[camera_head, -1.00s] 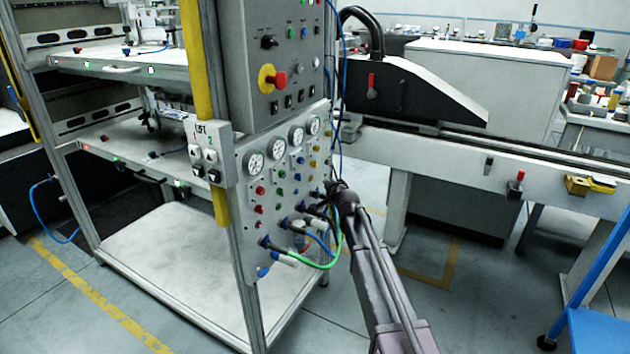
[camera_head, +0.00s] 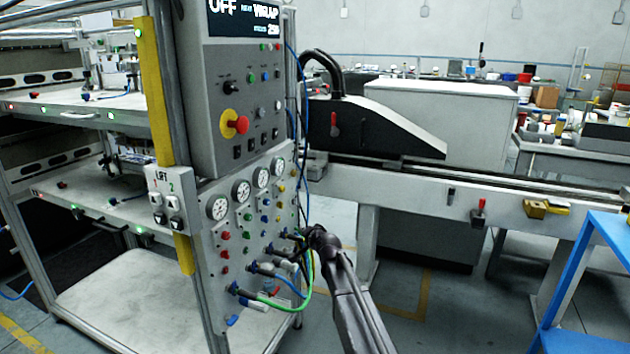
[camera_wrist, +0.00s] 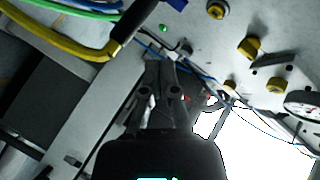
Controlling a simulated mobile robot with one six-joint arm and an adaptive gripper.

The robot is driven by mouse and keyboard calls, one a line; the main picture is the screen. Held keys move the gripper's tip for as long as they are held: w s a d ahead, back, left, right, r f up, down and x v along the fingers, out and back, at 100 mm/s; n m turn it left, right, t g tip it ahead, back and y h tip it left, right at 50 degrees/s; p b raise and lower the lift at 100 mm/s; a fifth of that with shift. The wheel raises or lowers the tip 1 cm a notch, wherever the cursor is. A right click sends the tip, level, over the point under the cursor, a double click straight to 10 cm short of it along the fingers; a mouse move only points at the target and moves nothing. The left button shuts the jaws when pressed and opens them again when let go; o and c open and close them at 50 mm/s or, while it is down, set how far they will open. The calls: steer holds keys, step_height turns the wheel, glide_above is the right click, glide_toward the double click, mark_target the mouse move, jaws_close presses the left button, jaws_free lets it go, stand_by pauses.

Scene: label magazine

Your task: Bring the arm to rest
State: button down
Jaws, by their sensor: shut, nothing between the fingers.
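My arm (camera_head: 352,290) reaches up from the bottom of the head view to the front of the grey control panel (camera_head: 208,262). Its end is beside the plugged hoses on the panel's lower right; the fingers are hard to make out there. In the wrist view my gripper (camera_wrist: 163,72) is shut and empty, its fingers pointing toward the panel face. A yellow hose (camera_wrist: 60,42) with a black plug is just left of the fingers. I cannot tell whether the fingers touch anything.
Green hose (camera_head: 268,303) loops from the panel below my arm's end. The panel carries gauges (camera_head: 241,192), buttons and a red emergency stop (camera_head: 238,124). A conveyor rail (camera_head: 420,190) runs behind on the right. A blue frame (camera_head: 580,270) stands at right. Floor shows between them.

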steer(key=s+d+f+n+g+h, duration=0.2)
steer(key=s+d+f+g, duration=0.2)
steer(key=s+d, duration=0.65)
steer(key=s+d+f+n+g+h, duration=0.2)
steer(key=s+d+f+g, duration=0.35)
steer(key=s, duration=1.05)
steer(key=s+d+f+n+g+h, duration=0.2)
steer(key=s+d+f+g+h, duration=0.15)
steer(key=s+d, duration=0.75)
step_height(320, 180, up, 28)
steer(key=s+a+p, duration=0.1)
steer(key=p, duration=2.7)
steer(key=shift+s+a+y, duration=0.2)
steer(key=shift+a+y, duration=0.1)
steer(key=shift+y, duration=0.15)
steer(key=shift+f, duration=0.1)
